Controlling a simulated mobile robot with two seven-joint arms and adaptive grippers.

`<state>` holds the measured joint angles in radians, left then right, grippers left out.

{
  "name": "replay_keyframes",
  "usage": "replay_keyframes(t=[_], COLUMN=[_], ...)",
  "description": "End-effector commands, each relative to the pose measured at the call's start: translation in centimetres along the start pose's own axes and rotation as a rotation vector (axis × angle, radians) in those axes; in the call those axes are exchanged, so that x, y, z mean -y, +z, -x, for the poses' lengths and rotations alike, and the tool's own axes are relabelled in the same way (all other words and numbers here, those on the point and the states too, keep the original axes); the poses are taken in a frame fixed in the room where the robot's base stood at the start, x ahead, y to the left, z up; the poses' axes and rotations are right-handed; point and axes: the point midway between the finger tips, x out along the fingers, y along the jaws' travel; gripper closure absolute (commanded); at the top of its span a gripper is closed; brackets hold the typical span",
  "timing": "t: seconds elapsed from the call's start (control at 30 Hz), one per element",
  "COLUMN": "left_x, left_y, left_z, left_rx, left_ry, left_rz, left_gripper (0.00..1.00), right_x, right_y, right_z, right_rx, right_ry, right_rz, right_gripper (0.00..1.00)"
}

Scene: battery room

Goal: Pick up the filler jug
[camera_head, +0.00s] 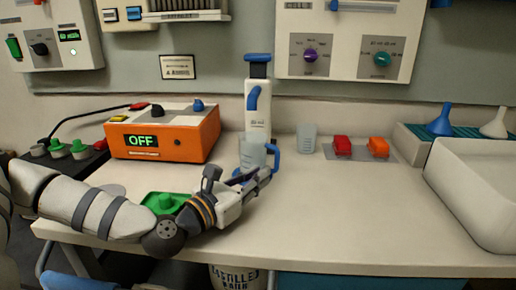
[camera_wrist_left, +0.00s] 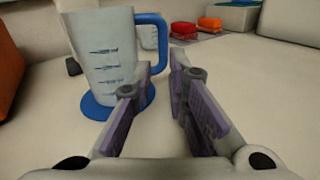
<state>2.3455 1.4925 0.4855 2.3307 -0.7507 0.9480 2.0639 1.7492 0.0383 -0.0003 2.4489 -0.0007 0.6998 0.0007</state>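The filler jug is a clear measuring jug (camera_head: 252,155) with markings, a blue handle and a blue base. It stands upright on the bench in front of a white and blue dispenser. In the left wrist view the jug (camera_wrist_left: 105,55) is at upper left, its handle on its right side. My left gripper (camera_head: 264,172) is low over the bench at the jug, partly covering it in the head view. In the wrist view its two fingers (camera_wrist_left: 160,68) are apart, with the handle just beyond the gap between their tips. Contact cannot be told. My right gripper is not in view.
The dispenser (camera_head: 258,100) stands behind the jug. An orange box reading OFF (camera_head: 165,133) and a green tray (camera_head: 165,201) are left. A small beaker (camera_head: 306,138), red (camera_head: 342,146) and orange (camera_head: 378,148) pieces and a white basin (camera_head: 480,190) are right. The front right bench is clear.

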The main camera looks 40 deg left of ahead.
Motion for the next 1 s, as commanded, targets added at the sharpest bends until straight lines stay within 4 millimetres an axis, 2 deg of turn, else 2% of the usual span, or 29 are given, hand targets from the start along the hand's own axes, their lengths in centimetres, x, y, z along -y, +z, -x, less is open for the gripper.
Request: replay_keyframes(t=[0.17, 0.5, 0.77, 0.83, 1.0], left_x=[0.1, 0.2, 0.2, 0.2, 0.2], left_y=[-0.2, 0.4, 0.6, 0.6, 0.6], left_z=[-1.2, -7.1, -7.5, -7.5, -7.5], left_rx=[-0.003, -0.002, 0.0, 0.0, 0.001], left_ry=[-0.002, -0.002, 0.0, 0.0, 0.0], left_rz=[-0.002, -0.002, 0.0, 0.0, 0.0], left_gripper=[0.85, 0.85, 0.85, 1.0, 1.0], right_x=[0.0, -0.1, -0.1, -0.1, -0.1], right_y=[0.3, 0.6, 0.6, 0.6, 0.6], right_z=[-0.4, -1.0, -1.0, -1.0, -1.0], right_rx=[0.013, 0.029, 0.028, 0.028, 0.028], right_ry=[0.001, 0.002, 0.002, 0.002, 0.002], right_rz=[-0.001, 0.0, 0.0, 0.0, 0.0], right_gripper=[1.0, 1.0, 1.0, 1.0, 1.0])
